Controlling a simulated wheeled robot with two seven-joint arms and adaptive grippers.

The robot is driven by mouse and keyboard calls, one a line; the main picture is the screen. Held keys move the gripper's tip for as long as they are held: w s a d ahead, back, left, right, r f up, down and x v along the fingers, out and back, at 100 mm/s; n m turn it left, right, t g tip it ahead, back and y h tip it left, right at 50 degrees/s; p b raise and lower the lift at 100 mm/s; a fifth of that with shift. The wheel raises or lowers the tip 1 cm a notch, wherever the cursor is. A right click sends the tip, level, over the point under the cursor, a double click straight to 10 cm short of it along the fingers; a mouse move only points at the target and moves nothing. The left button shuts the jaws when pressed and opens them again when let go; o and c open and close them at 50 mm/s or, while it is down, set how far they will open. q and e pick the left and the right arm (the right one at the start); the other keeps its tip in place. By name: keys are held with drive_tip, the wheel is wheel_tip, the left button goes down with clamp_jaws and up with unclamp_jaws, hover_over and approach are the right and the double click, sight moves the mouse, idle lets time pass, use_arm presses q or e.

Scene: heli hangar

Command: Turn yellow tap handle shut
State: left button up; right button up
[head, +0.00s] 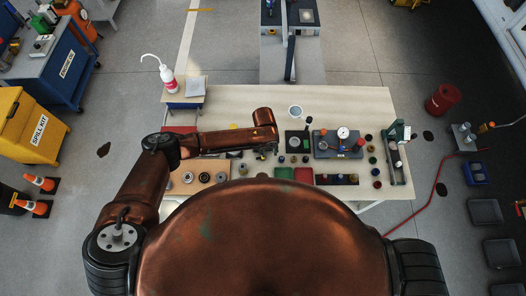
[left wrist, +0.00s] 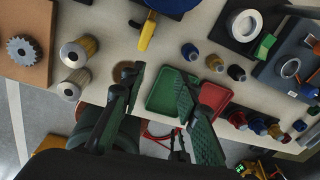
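The handle lies apart from the fingers. In the head view this gripper (head: 263,155) is mostly hidden under the wrist. My right gripper is not in view.
A green tray (left wrist: 168,100) and a red tray (left wrist: 217,96) lie close to the fingers. Metal cylinders (left wrist: 75,52) and a gear (left wrist: 24,49) stand left. Several small knobs and a gauge board (head: 338,144) crowd the bench right. The bench's back right (head: 355,104) is clear.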

use_arm(q)
drive_tip(key=shift+w+a+r+m+y, duration=0.25)
drive_tip(key=shift+w+a+m, duration=0.1)
drive_tip(key=shift+w+a, duration=0.3)
drive_tip(key=shift+w+a+r+m+y, duration=0.15)
drive_tip(key=shift+w+a+m+y, duration=0.15)
drive_tip(key=shift+w+a, duration=0.3)
drive_tip(key=shift+w+a+f, duration=0.1)
wheel_tip(320, 180, down, 8)
drive_tip(key=shift+r+p, duration=0.25)
drive_tip(key=shift+p, duration=0.1)
clamp_jaws()
